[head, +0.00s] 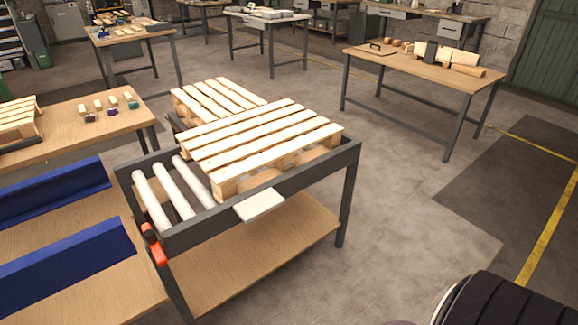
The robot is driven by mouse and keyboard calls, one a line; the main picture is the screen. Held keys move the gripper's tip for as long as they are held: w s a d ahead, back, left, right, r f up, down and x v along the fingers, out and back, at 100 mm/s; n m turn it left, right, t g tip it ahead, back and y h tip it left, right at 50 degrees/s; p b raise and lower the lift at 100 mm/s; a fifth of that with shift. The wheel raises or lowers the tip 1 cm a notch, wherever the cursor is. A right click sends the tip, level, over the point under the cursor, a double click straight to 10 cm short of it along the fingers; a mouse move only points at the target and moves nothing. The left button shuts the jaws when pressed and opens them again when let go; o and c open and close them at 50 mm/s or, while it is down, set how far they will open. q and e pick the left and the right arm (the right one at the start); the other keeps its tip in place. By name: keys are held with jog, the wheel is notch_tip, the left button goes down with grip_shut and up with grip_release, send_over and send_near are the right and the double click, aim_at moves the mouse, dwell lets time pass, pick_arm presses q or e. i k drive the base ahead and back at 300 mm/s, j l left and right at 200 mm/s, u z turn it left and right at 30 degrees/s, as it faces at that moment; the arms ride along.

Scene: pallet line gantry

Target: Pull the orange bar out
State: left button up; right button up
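The orange bar (158,252) is at the near left corner of the roller table (290,190). It is small and red-orange, at the outer side of the dark grey frame, next to a dark fitting. A second orange patch shows just above it, so part of the bar may be hidden by the fitting. I cannot tell how far it sticks out. Neither of my grippers is in view, and nothing touches the bar.
A wooden pallet (262,140) lies on the roller table, with another pallet (215,97) behind it. White rollers (170,190) are bare at the left. A workbench with blue rails (60,270) stands close on the left. Open floor (400,230) lies to the right.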

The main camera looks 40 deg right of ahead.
aim_at(150, 237)
jog(key=i+j+u, duration=0.1)
jog(key=u, duration=0.3)
jog(key=i+j+u, duration=0.15)
jog(key=u, duration=0.2)
jog(key=i+j+u, duration=0.15)
jog(key=u, duration=0.25)
jog(key=i+j+u, duration=0.15)
jog(key=i, duration=0.55)
jog(key=i+j+u, duration=0.2)
jog(key=i, duration=0.5)
jog(key=l, duration=0.1)
